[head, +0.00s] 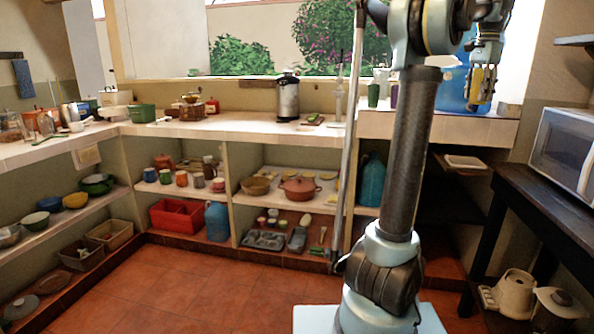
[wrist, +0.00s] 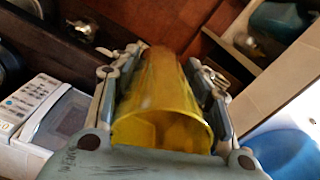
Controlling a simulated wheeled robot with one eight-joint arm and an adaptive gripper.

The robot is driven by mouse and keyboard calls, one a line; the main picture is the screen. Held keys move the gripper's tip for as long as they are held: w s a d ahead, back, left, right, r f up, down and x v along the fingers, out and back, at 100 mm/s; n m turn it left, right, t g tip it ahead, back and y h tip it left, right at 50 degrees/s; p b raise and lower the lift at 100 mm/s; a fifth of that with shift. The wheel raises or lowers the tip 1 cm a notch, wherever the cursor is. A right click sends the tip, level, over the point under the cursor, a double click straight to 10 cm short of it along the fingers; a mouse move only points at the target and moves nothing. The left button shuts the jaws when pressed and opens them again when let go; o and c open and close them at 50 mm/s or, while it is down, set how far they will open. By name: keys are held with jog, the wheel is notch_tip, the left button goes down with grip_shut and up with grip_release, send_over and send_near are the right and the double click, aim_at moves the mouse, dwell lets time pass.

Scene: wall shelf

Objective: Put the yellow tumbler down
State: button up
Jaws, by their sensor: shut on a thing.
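The yellow tumbler (wrist: 165,95) is a see-through yellow cup, seen in the wrist view between the two fingers of my gripper (wrist: 163,75). The fingers are shut on it from both sides, and its wide rim faces the camera. In the head view my gripper (head: 481,88) is raised at the upper right, near the raised counter, with the yellow tumbler (head: 476,80) in it. The tumbler is held in the air, and part of it is hidden behind the fingers.
A blue container (head: 452,90) stands on the raised counter behind my gripper. A green cup (head: 373,95) stands left of my arm. A microwave (head: 566,150) sits on a dark table at right. The long tiled counter (head: 220,131) has free room between a jar (head: 286,97) and the grinder.

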jog(key=w+a+f+n, duration=0.7)
jog(key=w+a+f, duration=1)
jog(key=w+f, duration=0.35)
jog(key=w+a+f+n, duration=0.3)
jog(key=a+f, duration=0.6)
jog(key=a, duration=0.3)
jog(key=w+a+f+n, duration=0.3)
jog(key=a+f, duration=0.5)
jog(key=a, duration=0.3)
jog(key=s+f+n, duration=0.2)
jog(key=s+f, duration=0.3)
jog(key=f, duration=0.5)
jog(key=s+f+n, duration=0.1)
jog(key=s+f, duration=0.3)
jog(key=f, duration=0.7)
jog(key=shift+s+a+n, duration=0.4)
